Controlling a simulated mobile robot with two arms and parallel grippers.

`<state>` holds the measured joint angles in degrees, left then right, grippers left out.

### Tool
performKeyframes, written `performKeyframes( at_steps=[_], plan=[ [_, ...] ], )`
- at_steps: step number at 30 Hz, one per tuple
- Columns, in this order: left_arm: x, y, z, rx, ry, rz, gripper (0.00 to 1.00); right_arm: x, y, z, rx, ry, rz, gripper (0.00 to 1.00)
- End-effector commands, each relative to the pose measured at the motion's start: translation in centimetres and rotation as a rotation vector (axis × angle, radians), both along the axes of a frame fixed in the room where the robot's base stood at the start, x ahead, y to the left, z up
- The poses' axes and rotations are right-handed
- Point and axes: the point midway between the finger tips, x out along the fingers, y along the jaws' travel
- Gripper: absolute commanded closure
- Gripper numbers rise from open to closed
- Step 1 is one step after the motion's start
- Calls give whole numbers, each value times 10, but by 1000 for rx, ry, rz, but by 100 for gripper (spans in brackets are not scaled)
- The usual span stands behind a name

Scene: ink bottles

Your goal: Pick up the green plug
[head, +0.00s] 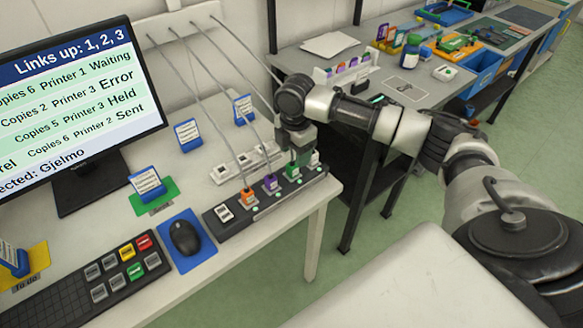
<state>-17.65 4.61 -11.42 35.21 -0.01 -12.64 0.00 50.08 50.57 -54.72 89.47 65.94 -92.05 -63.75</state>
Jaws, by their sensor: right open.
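The green plug (292,172) sits in the dark socket strip (239,217) near the right end of the white desk. A purple plug (270,183) and an orange plug (249,196) stand in the strip to its left, with a cable running up from the orange one. My right gripper (301,160) is open and points down at the green plug, very close over it. The gripper partly hides the plug, and I cannot tell whether the fingers touch it. My left gripper is not in view.
A white socket block (226,174) lies behind the strip, with grey cables above. A mouse (185,238) on a blue mat, a keypad (125,265) and a monitor (80,110) stand to the left. A grey workbench (345,64) with bottles and trays is behind.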

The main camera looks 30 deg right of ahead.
Motion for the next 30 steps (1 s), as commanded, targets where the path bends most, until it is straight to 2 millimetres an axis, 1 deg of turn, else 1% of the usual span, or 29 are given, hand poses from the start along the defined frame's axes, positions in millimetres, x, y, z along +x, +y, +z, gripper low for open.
performKeyframes(
  at_steps=[2, 5, 12, 15, 23, 26, 30],
  plan=[
    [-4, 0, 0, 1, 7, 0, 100, 0, 0, -7, 0, 1, 0, 43],
    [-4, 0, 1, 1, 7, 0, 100, 1, 1, -13, 0, 1, -1, 43],
    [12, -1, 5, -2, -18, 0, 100, 5, 3, -48, 0, 2, 0, 43],
    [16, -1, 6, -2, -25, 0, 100, 5, 3, -58, -1, 0, 0, 43],
    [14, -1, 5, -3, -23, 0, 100, 5, 3, -60, -1, -2, 0, 43],
    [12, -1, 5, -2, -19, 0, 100, 5, 2, -60, -1, -2, 0, 56],
    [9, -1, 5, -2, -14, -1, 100, 5, 2, -60, -1, -2, 0, 78]
  ],
)
